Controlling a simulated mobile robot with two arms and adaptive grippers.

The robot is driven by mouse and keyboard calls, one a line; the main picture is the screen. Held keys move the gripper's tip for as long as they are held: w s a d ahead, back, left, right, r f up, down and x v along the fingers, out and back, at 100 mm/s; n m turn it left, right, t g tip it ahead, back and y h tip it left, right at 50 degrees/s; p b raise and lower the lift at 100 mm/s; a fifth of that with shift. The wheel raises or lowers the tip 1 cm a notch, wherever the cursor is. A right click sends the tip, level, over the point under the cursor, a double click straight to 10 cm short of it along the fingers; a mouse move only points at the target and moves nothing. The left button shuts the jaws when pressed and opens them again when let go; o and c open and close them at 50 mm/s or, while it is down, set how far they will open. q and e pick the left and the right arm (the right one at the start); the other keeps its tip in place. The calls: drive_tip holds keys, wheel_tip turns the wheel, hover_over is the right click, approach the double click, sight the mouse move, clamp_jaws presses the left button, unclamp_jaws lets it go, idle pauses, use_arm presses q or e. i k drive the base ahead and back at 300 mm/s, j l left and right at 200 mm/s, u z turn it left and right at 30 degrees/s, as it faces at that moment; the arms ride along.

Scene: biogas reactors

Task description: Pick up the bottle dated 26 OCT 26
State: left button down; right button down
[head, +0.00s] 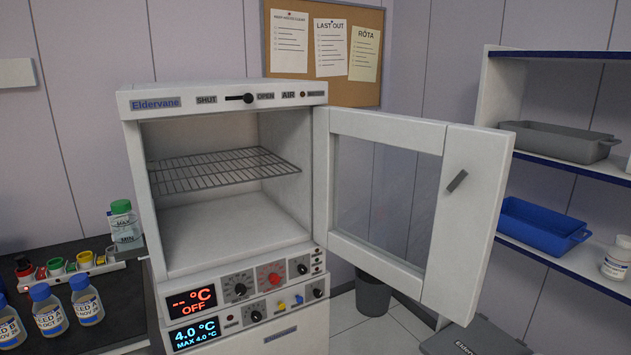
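Several blue-capped bottles stand at the left edge, at the front of the dark bench. The right one (87,303) and the middle one (48,312) have white labels that seem to read SEED A, with small date lines. OCT seems to show on them, but I cannot read a full date. The left bottle (9,328) is cut by the picture edge and its label ends in B. A white bottle (617,260) stands on the right shelf, its label too small to read. Neither of my grippers is in view.
The Eldervane cabinet (220,86) stands open and empty, with one wire rack (222,171). Its door (466,215) swings out to the right. Shelves hold grey (560,140) and blue (541,226) trays.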

sight(50, 317)
drive_tip(key=u, duration=1.6)
